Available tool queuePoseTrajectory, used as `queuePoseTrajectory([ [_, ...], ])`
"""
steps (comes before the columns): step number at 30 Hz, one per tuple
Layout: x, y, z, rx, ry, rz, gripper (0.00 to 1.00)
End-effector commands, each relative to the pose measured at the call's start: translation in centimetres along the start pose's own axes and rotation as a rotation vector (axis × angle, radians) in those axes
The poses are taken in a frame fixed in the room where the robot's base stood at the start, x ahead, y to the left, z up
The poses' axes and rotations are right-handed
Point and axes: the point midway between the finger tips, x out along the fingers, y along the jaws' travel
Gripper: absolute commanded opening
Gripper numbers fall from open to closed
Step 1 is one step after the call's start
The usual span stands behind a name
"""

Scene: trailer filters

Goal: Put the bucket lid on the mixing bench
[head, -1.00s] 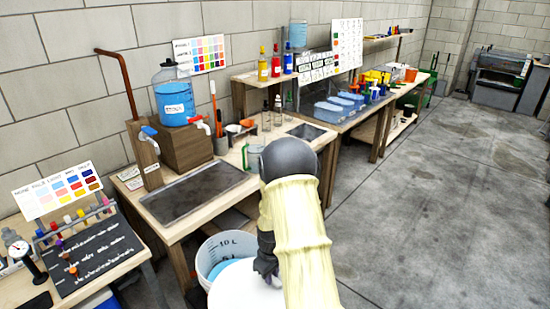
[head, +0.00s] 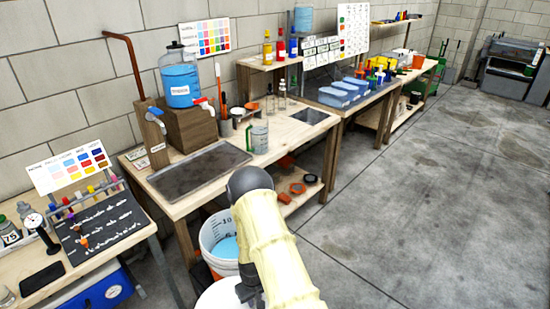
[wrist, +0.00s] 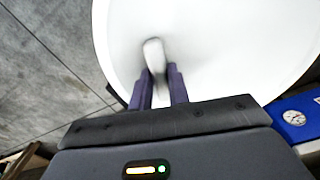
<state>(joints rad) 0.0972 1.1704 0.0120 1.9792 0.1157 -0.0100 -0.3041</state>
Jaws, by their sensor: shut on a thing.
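The bucket lid is a white round disc (wrist: 225,50) with a pale raised grip in its middle, filling much of the wrist view. In the head view only part of the lid (head: 214,298) shows at the bottom edge, beside my arm. My gripper (wrist: 158,72) is shut on the lid's grip and holds the lid; it also shows in the head view (head: 250,286), partly hidden by my arm. A wooden bench (head: 258,178) with a dark inset tray (head: 200,170) stands ahead, beyond the lid. No label shows whether it is the mixing bench.
A white bucket (head: 210,240) with blue contents stands on the floor by the bench. A blue water jug (head: 180,85), taps and a green-grey mug (head: 259,138) crowd the bench top. A smaller bench with a dark mat (head: 100,222) is at left. Floor at right (head: 420,200) is clear.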

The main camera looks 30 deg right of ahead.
Motion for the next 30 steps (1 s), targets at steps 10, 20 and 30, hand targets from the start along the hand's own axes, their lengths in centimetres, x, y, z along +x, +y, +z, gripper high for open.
queuePoseTrajectory([
  [10,5.6,-3.5,1.2,0.098,-0.002,0.009,0.00],
  [20,5.5,-3.5,1.2,0.096,-0.003,0.010,0.00],
  [30,5.5,-3.4,1.2,0.097,-0.004,0.010,0.00],
])
